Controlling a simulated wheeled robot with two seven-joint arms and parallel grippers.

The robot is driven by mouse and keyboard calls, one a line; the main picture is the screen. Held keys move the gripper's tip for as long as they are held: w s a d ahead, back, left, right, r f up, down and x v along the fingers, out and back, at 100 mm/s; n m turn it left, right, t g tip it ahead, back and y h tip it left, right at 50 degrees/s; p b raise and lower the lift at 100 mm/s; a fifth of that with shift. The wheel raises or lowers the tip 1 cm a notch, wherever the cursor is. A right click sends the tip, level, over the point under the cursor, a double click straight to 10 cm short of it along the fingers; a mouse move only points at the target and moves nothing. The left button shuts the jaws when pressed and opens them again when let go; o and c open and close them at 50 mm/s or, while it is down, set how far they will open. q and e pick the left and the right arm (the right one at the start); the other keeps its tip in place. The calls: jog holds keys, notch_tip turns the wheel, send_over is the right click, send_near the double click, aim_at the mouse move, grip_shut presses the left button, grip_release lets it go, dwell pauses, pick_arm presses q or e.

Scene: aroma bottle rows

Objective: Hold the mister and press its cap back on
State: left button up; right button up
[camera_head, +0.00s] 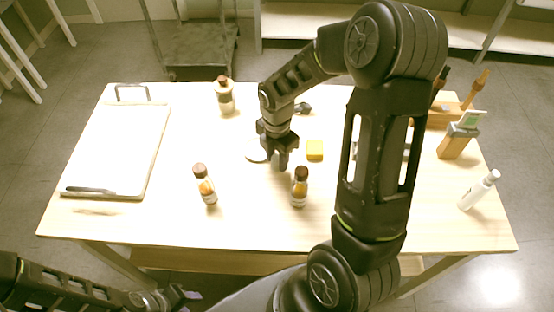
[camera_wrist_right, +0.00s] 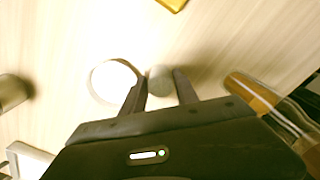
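My right gripper (camera_head: 280,160) points down over the middle of the table. In the right wrist view its fingers (camera_wrist_right: 160,88) are apart, one on each side of a small grey cylinder (camera_wrist_right: 160,78), which may be the cap; I cannot tell whether they touch it. A white disc (camera_wrist_right: 113,80) lies beside it, also visible in the head view (camera_head: 255,156). A white bottle (camera_head: 478,190), possibly the mister, stands at the table's right edge. My left gripper (camera_head: 175,297) is low at the bottom left, off the table; its fingers are unclear.
Amber bottles with dark tops stand at front left (camera_head: 206,187) and front middle (camera_head: 299,190); another bottle (camera_head: 225,98) is behind. A yellow block (camera_head: 315,150) is right of the gripper. A white tray or board (camera_head: 120,150) lies left. A wooden holder (camera_head: 455,142) stands right.

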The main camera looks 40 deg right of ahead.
jog(key=shift+c, duration=0.6)
grip_shut()
